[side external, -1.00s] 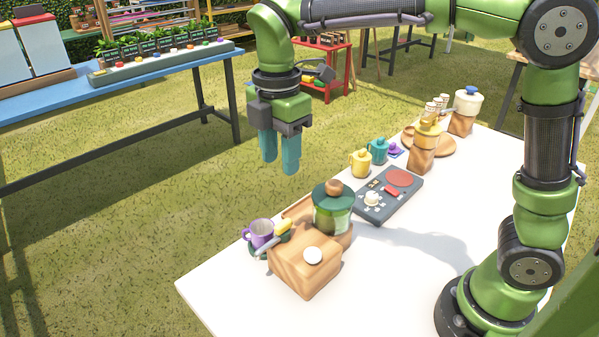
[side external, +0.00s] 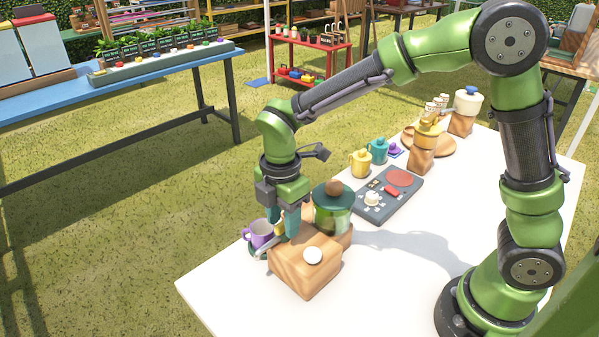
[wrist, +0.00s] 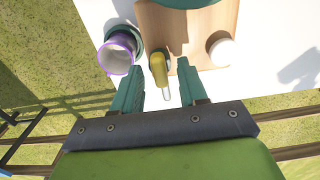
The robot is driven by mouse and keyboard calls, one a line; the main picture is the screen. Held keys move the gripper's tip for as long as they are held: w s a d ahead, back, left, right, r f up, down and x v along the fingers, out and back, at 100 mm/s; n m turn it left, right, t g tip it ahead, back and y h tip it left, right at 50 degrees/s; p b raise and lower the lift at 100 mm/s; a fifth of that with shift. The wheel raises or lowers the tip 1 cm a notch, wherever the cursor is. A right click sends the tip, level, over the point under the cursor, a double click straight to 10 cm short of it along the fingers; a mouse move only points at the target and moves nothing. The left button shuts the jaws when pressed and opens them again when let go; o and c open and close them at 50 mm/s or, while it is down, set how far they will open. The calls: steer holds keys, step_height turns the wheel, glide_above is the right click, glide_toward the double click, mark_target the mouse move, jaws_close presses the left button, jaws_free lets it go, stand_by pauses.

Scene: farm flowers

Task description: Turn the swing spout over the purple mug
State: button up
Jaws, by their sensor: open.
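The purple mug (side external: 258,232) stands on a dark green round base (wrist: 137,38) at the table's left corner. Beside it, the swing spout has a yellow grip (wrist: 158,68) and a thin silver tube (side external: 264,252). The spout is at the wooden block (side external: 300,275), and its tube end lies apart from the mug's mouth in the wrist view. My gripper (side external: 285,232) is low over the spout, fingers pointing down. In the wrist view its open fingers (wrist: 160,78) lie on either side of the yellow grip. In the side view the fingers mostly hide the grip.
A glass jar with a dark green lid (side external: 334,212) stands close to the right of my gripper. A white knob (side external: 313,256) is on the block. A grey control panel (side external: 382,198), a yellow mug (side external: 360,163) and a teal mug (side external: 377,151) stand farther back. The front table is clear.

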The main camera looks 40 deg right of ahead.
jaws_close()
steer(key=shift+m, duration=0.3)
stand_by(0.3)
steer(key=m, duration=0.3)
steer(key=shift+m, duration=0.3)
steer(key=m, duration=0.4)
steer(key=shift+m, duration=0.3)
steer(key=m, duration=0.4)
steer(key=shift+r+m, duration=0.1)
steer(key=shift+m, duration=2.5)
